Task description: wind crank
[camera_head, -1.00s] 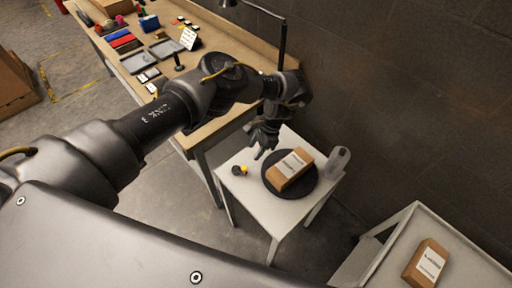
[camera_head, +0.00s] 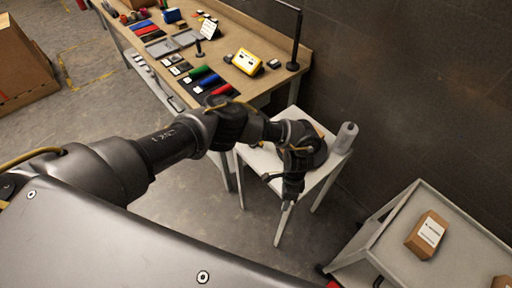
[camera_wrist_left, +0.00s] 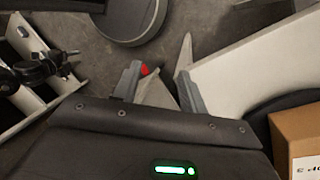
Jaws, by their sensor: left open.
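My left gripper (camera_head: 287,206) hangs open at the near edge of the small white table (camera_head: 257,160). In the left wrist view its two fingers (camera_wrist_left: 159,72) are apart with nothing held between them. The wrist view also shows the white table top (camera_wrist_left: 258,58), the edge of a dark turntable (camera_wrist_left: 264,106) and a brown labelled box (camera_wrist_left: 297,135) to the right of the fingers. In the head view my arm hides most of the turntable and box. I cannot make out a crank clearly. A small red spot (camera_wrist_left: 145,70) shows by the left finger. My right gripper is not in view.
A grey bottle-like object (camera_head: 346,137) stands at the small table's right corner. A white cart (camera_head: 395,238) with brown boxes (camera_head: 427,234) is at right. A workbench (camera_head: 270,47) with tools and a yellow device (camera_head: 247,62) stands behind. The floor (camera_head: 190,215) left of the table is open.

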